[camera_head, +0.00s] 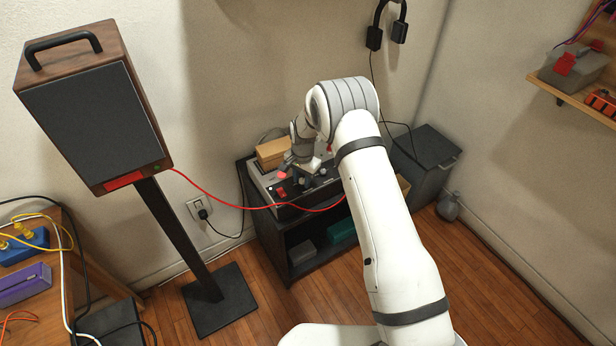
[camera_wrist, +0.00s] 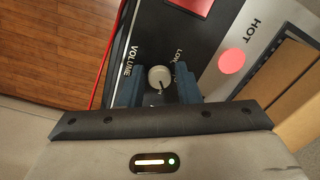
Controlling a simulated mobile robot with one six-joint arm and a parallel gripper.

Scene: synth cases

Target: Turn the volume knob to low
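The volume knob (camera_wrist: 158,77) is a small round pale knob on a dark panel in the wrist view. The word VOLUME is printed to its left and a label starting "LOW" to its upper right, partly covered by a finger. A small dark mark shows near the knob's lower edge. My gripper (camera_wrist: 160,88) has its two blue fingers apart, one on each side of the knob, with what look like narrow gaps; contact is not visible. In the head view my gripper (camera_head: 307,171) is over the dark device (camera_head: 292,208) and the knob is hard to make out.
A red disc (camera_wrist: 232,61) by the word HOT lies right of the knob. A red cable (camera_head: 230,204) runs from the tall speaker (camera_head: 95,115) across the device's front. A wooden box (camera_head: 272,152) sits at the device's back. A dark cabinet (camera_head: 424,160) stands to the right.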

